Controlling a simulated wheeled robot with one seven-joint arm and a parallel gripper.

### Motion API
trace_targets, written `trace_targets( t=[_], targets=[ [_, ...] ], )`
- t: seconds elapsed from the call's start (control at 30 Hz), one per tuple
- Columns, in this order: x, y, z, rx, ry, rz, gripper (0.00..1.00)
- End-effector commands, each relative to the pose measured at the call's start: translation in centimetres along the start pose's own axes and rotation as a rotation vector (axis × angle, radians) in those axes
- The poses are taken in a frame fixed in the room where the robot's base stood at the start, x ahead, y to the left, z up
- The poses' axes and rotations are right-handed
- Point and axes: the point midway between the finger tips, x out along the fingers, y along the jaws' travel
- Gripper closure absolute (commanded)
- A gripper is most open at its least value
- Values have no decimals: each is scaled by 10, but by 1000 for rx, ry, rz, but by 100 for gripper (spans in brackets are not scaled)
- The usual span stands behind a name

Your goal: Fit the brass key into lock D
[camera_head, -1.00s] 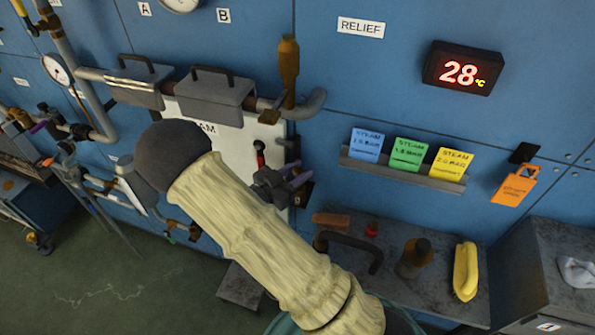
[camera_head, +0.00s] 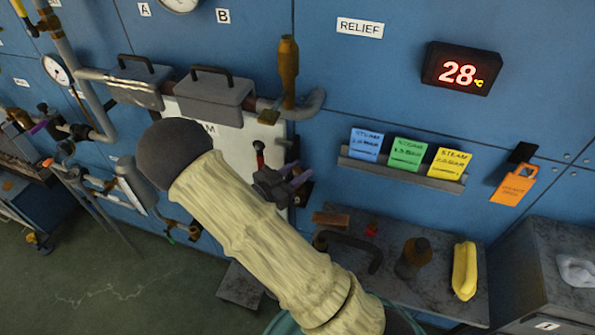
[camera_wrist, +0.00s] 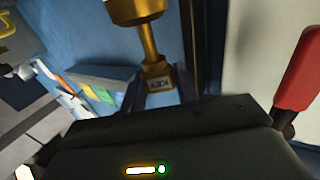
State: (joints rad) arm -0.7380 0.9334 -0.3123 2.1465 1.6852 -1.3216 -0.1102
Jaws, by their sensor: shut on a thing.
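My gripper (camera_wrist: 160,92) is shut on a brass key (camera_wrist: 157,72), with a finger on each side of its lettered block. From the block a brass stem runs up in the wrist view to a wide brass body cut off by the top edge. In the head view my gripper (camera_head: 278,185) is small and dark in front of the white panel (camera_head: 238,145), partly behind my sleeved arm. The key cannot be made out there. I cannot pick out lock D in either view, and no D label is readable.
A red handle (camera_wrist: 297,70) stands close beside my gripper in the wrist view. Pipes and a brass relief valve (camera_head: 288,70) are above on the blue wall. A card shelf (camera_head: 400,172) is to the right, over a bench with a bottle (camera_head: 413,260) and yellow item (camera_head: 464,270).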

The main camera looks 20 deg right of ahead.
Motion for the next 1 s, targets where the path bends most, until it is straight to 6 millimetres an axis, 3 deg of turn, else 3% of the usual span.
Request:
trace_targets(
  t=[1.0],
  targets=[
    [0,0,20,0,0,0,94]
  ],
)
